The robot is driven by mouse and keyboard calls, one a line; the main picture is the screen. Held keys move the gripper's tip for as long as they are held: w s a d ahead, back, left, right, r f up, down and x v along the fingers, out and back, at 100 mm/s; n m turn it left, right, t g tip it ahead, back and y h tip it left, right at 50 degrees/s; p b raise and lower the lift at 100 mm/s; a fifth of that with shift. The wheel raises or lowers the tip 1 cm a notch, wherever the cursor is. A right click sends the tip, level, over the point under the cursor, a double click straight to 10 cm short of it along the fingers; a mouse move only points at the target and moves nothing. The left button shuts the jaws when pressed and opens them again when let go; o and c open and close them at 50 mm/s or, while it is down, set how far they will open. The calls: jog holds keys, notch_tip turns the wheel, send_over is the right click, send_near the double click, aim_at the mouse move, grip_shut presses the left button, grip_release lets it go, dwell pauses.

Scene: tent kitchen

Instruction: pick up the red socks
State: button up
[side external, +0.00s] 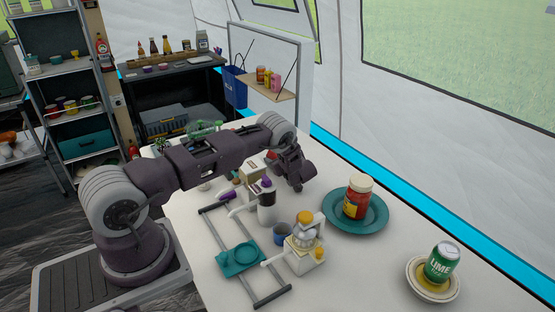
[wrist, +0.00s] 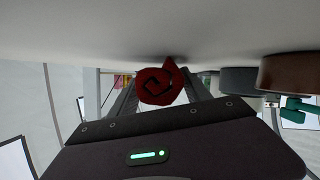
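The red socks are a rolled, dark red bundle (wrist: 160,84) in the wrist view, resting against the pale table surface that fills the top of that picture. My gripper (wrist: 160,98) is open, with one dark finger on each side of the bundle. A small gap seems to show beside the bundle, but I cannot tell whether a finger touches it. In the side external view my gripper (side external: 296,184) points down low over the white table, behind the purple-lidded bottle. A small red patch (side external: 271,155) shows beside my wrist there; it may be the socks, mostly hidden by my arm.
On the table (side external: 190,222) stand a purple-lidded bottle (side external: 267,205), a blue mug (side external: 282,234), a coffee pot (side external: 304,250), a teal plate (side external: 345,222) with a jar (side external: 357,198), and a lime can (side external: 441,262) on a dish. Dark round things (wrist: 290,73) lie right of the bundle.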

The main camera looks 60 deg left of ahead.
jog(key=c, duration=0.4)
